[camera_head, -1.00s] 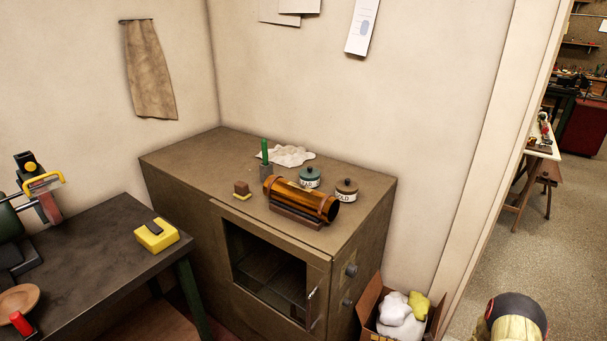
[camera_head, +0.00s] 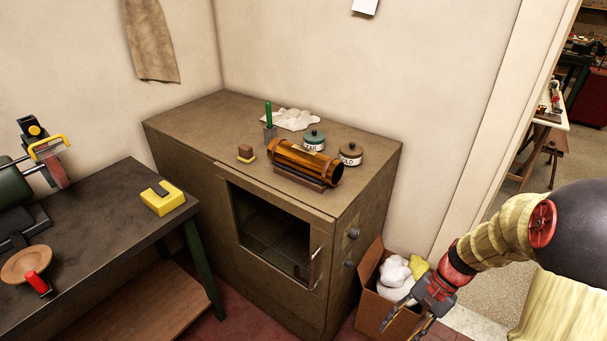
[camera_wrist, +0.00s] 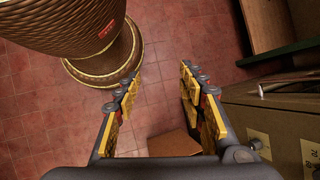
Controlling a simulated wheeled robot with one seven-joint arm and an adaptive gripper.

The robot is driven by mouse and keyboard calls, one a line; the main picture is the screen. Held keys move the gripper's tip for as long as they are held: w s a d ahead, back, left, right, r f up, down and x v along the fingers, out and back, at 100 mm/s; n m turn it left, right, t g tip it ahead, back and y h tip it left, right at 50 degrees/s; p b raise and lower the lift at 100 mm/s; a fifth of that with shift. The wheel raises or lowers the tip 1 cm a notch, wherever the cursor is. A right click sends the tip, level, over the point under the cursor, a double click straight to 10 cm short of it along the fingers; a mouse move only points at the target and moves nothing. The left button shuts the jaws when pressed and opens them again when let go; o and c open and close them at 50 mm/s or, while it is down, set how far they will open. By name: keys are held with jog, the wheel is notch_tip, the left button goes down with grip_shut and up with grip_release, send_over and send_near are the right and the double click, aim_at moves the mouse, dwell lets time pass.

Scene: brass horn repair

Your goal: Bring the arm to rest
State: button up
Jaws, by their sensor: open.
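My gripper (camera_head: 408,322) is at the lower right in the head view, at the end of my bent arm. It is in front of the cardboard box by the cabinet, and its fingertips are near the lower picture edge. In the wrist view, its two yellow-padded fingers (camera_wrist: 158,95) are spread apart, with nothing between them but red tile floor (camera_wrist: 160,45). My gripper is open and empty.
A brown cabinet (camera_head: 190,175) with an open-fronted compartment bears an amber cylinder (camera_head: 300,160) and two lidded jars. The cardboard box (camera_head: 370,312) holds white and yellow cloths. A dark workbench (camera_head: 105,215) stands left. The wrist view shows the cabinet side (camera_wrist: 265,120) close on the right.

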jog(key=s+a+r+n+t+h, duration=0.2)
jog(key=s+r+n+t, duration=0.2)
jog(key=r, duration=0.8)
jog(key=s+a+r+n+t+h, duration=0.3)
jog(key=s+r+n+t, duration=0.1)
jog(key=r, duration=0.8)
jog(key=shift+s+r+n, duration=0.35)
jog(key=shift+s+n, duration=0.15)
jog(key=shift+s, duration=0.1)
jog(key=shift+o, duration=0.2)
jog(key=shift+a, duration=0.1)
